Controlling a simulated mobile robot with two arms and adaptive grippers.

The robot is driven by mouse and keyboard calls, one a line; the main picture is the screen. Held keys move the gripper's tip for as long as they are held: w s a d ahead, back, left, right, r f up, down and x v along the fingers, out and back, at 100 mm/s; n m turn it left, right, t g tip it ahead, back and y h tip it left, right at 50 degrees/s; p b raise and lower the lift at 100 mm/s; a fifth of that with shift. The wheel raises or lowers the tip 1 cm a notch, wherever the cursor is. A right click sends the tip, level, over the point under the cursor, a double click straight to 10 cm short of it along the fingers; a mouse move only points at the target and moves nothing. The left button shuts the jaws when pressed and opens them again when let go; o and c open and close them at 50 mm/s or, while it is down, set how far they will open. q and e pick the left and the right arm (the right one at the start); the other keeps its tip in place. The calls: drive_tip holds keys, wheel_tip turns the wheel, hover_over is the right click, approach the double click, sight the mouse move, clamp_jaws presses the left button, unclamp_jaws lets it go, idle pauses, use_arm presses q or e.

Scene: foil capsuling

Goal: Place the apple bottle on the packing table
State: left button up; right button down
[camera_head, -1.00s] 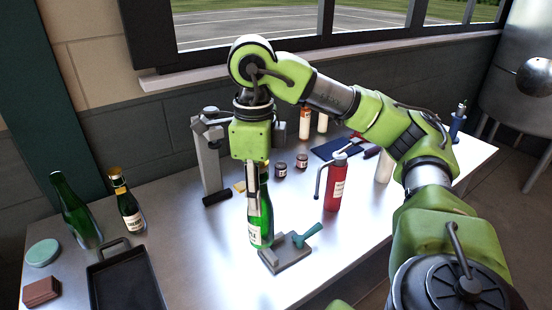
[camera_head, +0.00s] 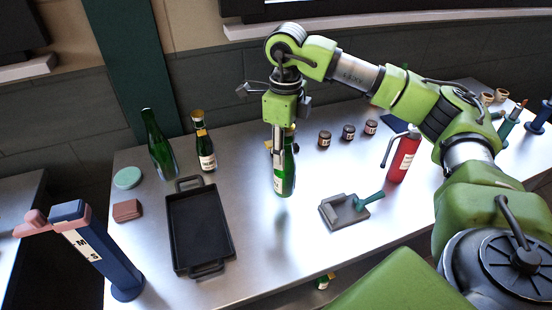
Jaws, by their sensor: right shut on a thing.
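My right gripper (camera_head: 279,150) points down and is shut on a green bottle (camera_head: 286,182) with a pale label. The label is too small to read, so I cannot tell for sure that it is the apple bottle. The bottle is upright and seems a little above the metal table (camera_head: 258,258), over a clear patch between the black tray and the grey clamp block. The fingers hide part of its neck. My left gripper is not in view. I cannot tell which surface is the packing table.
A black tray (camera_head: 171,230) lies left of the held bottle. Behind it stand a plain green bottle (camera_head: 158,145) and a gold-topped bottle (camera_head: 204,145). A grey block with a teal handle (camera_head: 335,213) and a red bottle (camera_head: 404,158) are at right. A blue post (camera_head: 105,262) stands front left.

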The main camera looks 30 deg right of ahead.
wheel_tip(320, 180, down, 6)
drive_tip(key=w+p, duration=0.2)
drive_tip(key=shift+w+a+f, duration=0.2)
drive_tip(key=shift+w+a, duration=0.1)
drive_tip(key=shift+w, duration=0.1)
drive_tip(key=shift+f, duration=0.1)
drive_tip(key=c, duration=1.9)
unclamp_jaws()
drive_tip(key=shift+f, duration=0.15)
drive_tip(key=o, duration=0.4)
drive_tip(key=shift+o, duration=0.2)
